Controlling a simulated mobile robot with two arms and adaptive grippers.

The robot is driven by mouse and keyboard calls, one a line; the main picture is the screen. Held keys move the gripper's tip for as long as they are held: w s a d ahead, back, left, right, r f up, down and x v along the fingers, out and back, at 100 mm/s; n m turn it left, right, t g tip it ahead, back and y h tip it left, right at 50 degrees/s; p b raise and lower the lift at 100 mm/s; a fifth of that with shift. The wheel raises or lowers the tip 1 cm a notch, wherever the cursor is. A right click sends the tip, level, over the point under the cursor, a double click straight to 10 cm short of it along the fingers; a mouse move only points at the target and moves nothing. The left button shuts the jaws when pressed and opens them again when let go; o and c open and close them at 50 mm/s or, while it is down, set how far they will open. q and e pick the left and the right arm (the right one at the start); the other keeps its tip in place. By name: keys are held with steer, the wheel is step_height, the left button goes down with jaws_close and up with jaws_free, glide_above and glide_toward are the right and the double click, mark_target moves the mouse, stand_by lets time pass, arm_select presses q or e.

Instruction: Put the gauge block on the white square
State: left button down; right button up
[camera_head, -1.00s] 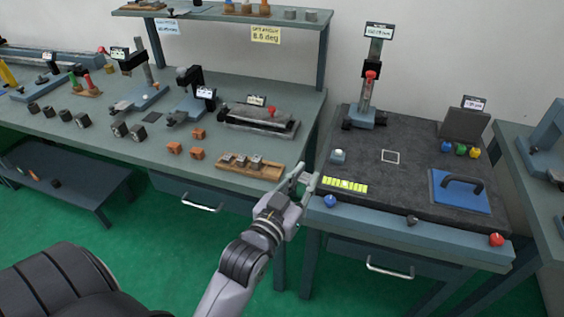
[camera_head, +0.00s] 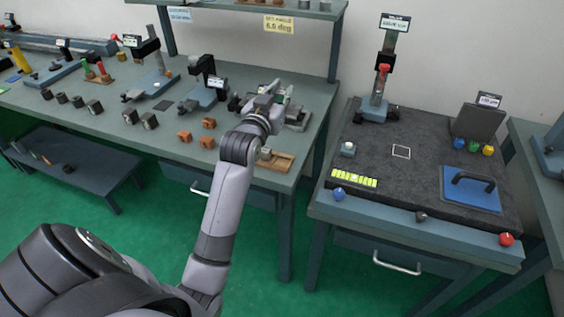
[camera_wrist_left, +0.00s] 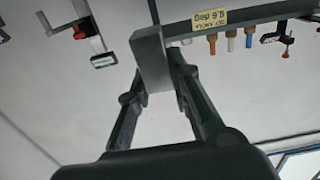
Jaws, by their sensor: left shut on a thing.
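My left gripper (camera_head: 270,94) is over the back of the left bench, at the long grey fixture. In the left wrist view its fingers (camera_wrist_left: 158,88) are shut on a plain grey rectangular block (camera_wrist_left: 152,55), which looks like the gauge block. The head view does not show this block clearly, as the gripper and wrist cover it. The white square (camera_head: 401,152) is an outline on the dark mat of the right bench, empty, well to the right of the gripper. My right gripper is not in view.
A wooden tray (camera_head: 283,162) is partly hidden by my arm. Orange blocks (camera_head: 207,142) stand left of it. A shelf (camera_head: 300,9) hangs above.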

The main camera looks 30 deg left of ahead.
arm_select(q)
step_height(320, 180, down, 18)
steer(key=shift+f+p, duration=0.15)
steer(key=shift+p, duration=0.2)
steer(key=shift+f+p, duration=0.25)
steer(key=shift+p, duration=0.05)
steer(key=shift+f, duration=0.35)
steer(key=shift+f, duration=0.1)
steer(key=c, duration=1.5)
jaws_free()
steer(key=shift+f, duration=0.1)
steer(key=shift+o, duration=0.2)
